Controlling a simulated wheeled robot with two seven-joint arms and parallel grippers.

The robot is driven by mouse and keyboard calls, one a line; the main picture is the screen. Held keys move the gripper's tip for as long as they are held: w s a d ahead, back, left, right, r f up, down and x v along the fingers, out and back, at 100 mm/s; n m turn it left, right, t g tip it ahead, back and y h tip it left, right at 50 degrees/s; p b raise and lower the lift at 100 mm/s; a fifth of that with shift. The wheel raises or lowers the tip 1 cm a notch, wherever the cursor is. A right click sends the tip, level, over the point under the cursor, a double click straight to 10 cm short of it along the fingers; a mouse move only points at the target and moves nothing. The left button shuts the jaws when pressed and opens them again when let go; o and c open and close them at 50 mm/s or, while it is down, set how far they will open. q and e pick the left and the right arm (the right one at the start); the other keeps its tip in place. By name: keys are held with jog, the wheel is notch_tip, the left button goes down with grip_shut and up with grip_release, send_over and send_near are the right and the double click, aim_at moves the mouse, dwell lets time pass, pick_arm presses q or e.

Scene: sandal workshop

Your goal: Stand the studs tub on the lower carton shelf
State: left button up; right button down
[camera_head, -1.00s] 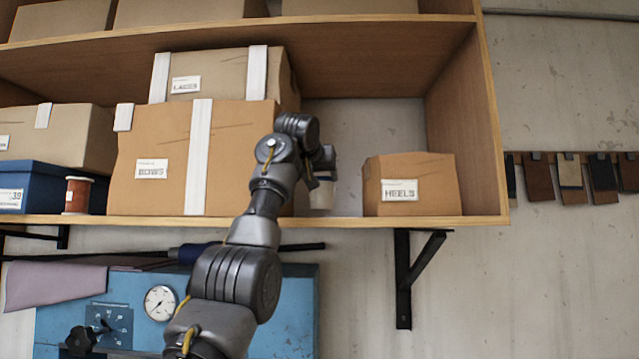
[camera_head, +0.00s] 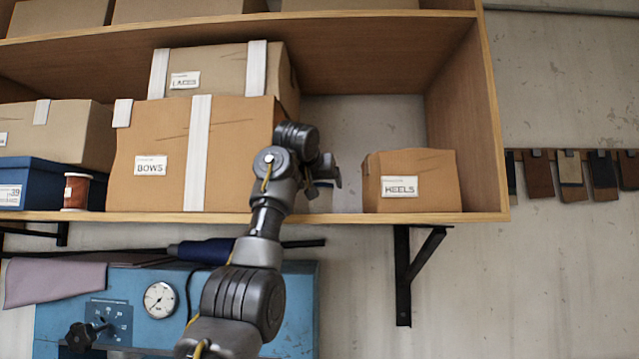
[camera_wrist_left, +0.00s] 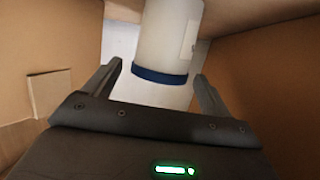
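The studs tub, white with a blue band, stands upright on the lower carton shelf (camera_head: 345,216), in the gap between the BOWS carton (camera_head: 235,165) and the HEELS carton (camera_head: 420,185). In the head view my left gripper (camera_head: 328,172) is in that gap and hides most of the tub. In the left wrist view the tub (camera_wrist_left: 168,35) shows large between and beyond the two fingers of my left gripper (camera_wrist_left: 160,75). The fingers are apart, with a narrow gap to the tub on each side. My right gripper is not in view.
The LACES carton (camera_head: 215,72) lies behind and above the BOWS carton. The upper shelf board (camera_head: 370,17) and the right side panel (camera_head: 470,120) bound the bay. A blue machine (camera_head: 290,310) is below.

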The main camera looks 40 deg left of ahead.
pick_arm(q)
jog(key=shift+r, duration=0.1)
jog(key=shift+s+r+p, duration=0.1)
jog(key=shift+r+p, duration=0.2)
jog(key=b+v, duration=0.3)
jog(key=v, duration=0.1)
jog(key=shift+s+f, duration=0.1)
jog(key=shift+f, duration=0.25)
jog(key=b+v, duration=0.3)
jog(key=v, duration=0.5)
jog(key=shift+r, duration=0.25)
